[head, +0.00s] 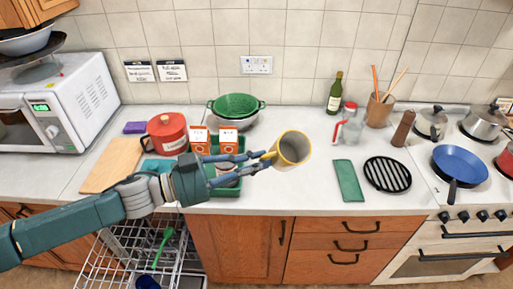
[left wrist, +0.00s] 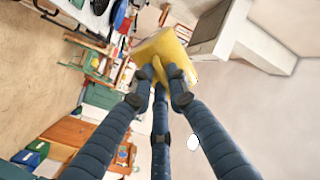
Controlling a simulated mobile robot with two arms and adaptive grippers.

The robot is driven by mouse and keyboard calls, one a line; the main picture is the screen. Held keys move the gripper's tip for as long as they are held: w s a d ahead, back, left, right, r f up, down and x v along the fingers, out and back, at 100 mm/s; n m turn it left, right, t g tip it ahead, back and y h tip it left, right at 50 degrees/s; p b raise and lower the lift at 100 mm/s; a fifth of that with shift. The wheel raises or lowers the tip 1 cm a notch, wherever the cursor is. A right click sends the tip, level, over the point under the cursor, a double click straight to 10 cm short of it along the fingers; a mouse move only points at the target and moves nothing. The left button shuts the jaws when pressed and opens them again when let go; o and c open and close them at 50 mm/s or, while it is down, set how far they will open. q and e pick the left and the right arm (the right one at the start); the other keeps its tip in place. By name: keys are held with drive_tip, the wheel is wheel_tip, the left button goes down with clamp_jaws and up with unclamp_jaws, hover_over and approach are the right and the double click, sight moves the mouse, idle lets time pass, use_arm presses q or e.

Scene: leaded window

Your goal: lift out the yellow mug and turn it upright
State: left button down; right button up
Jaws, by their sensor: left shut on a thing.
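In the left wrist view the yellow mug (left wrist: 165,50) sits at the fingertips of the gripper (left wrist: 158,75). The fingers hide part of it. My right gripper is not in view.
An open dish rack (head: 100,258) with a green utensil (head: 163,240) is at the lower left. The green tray (head: 229,191), orange cartons (head: 228,140) and a red pot (head: 167,133) stand behind the arm. Bare counter (head: 310,190) lies right of the mug, before a green cloth (head: 348,181).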

use_arm(q)
drive_tip(key=shift+s+d+r+n+p, duration=0.1)
drive_tip(key=shift+n+p, duration=1)
drive_tip(key=shift+n, duration=0.6)
drive_tip(key=shift+s+n+p, duration=0.1)
drive_tip(key=shift+n+p, duration=0.95)
drive_tip(key=shift+n, duration=0.65)
